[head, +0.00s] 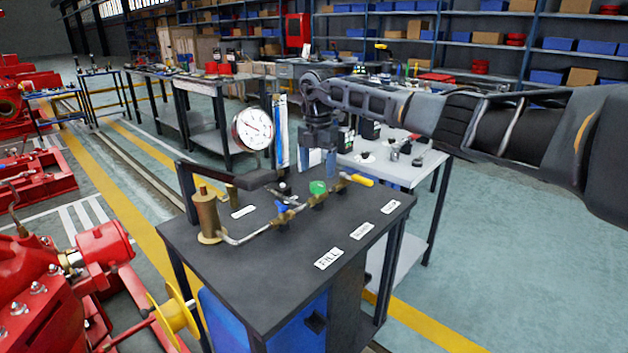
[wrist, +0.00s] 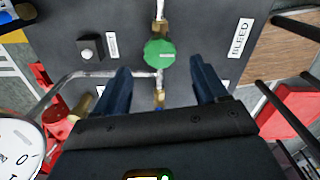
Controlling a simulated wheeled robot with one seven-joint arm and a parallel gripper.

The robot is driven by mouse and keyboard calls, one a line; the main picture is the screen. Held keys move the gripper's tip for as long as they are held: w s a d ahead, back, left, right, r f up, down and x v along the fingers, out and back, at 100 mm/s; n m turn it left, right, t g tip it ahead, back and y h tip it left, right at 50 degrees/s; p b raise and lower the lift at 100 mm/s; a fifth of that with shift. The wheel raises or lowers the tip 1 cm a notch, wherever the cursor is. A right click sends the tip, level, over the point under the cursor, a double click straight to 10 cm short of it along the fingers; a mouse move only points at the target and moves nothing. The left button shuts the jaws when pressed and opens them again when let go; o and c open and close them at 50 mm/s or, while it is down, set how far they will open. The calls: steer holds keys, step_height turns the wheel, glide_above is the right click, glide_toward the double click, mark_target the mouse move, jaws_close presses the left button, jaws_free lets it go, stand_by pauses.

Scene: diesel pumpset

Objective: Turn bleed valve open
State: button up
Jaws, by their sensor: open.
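The green round knob (head: 318,187) sits on a brass and steel pipe line on the dark bench top. In the wrist view the green knob (wrist: 159,53) has a pale mark on its face, and a BLEED label (wrist: 241,38) lies to its right. My gripper (head: 317,163) hangs pointing down over the bench, behind the knob in the head view. In the wrist view my gripper (wrist: 160,72) is open, one dark blue finger on each side and the knob between and just beyond the tips. Neither finger appears to touch it; the height gap cannot be told.
A yellow lever (head: 357,180) and a blue handle (head: 282,207) flank the knob on the same pipe. A brass cylinder (head: 207,216), a dark pump lever (head: 250,181) and a white gauge (head: 252,129) stand at the left. The bench's front right is clear except for labels.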

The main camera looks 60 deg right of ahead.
mark_target(317, 185)
steer(key=shift+f, duration=2.4)
steer(key=c, duration=1.1)
